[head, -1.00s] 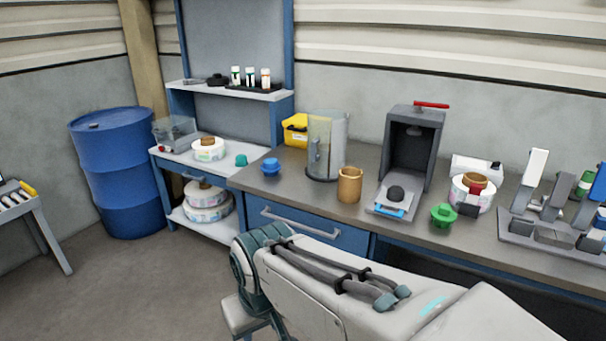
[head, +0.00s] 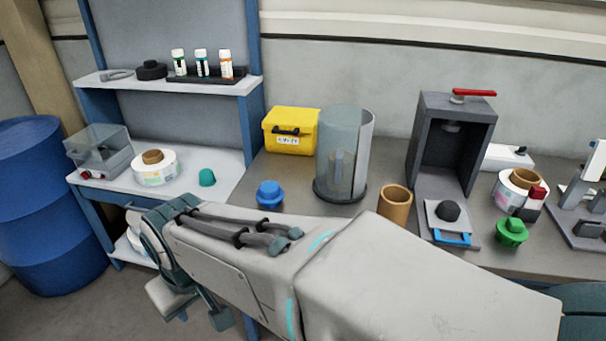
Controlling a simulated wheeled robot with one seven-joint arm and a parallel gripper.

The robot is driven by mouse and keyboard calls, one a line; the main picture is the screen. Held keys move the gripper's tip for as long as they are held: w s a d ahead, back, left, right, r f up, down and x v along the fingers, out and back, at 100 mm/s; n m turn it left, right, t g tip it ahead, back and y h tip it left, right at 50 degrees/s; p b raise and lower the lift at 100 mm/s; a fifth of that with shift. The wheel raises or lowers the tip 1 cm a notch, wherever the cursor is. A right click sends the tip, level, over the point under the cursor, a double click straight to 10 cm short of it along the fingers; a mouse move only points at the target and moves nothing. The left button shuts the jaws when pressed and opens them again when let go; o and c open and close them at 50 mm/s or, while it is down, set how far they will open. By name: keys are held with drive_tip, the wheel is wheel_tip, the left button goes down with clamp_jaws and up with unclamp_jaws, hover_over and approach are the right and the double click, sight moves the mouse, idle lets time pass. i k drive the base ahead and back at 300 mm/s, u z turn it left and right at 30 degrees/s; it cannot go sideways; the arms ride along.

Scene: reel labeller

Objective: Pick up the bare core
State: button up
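The bare core, a brown cardboard tube (head: 395,206), stands upright on the grey bench, its open end up. My arm covers the bench in front of it and hides its lower edge. My gripper (head: 192,312) is at the lower left, below the wrist and well to the left of the core, in front of the bench. It is small and partly hidden by my arm, so I cannot tell whether its fingers are open.
A dark press (head: 450,145) with a red lever is at the right, with a green knob (head: 512,232) and label roll (head: 515,192). A yellow box (head: 290,131) is behind.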

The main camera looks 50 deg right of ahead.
sight(393, 209)
drive_tip(key=i, duration=0.5)
drive_tip(key=z, duration=3.2)
drive_tip(key=i, duration=0.5)
drive_tip(key=u, duration=0.05)
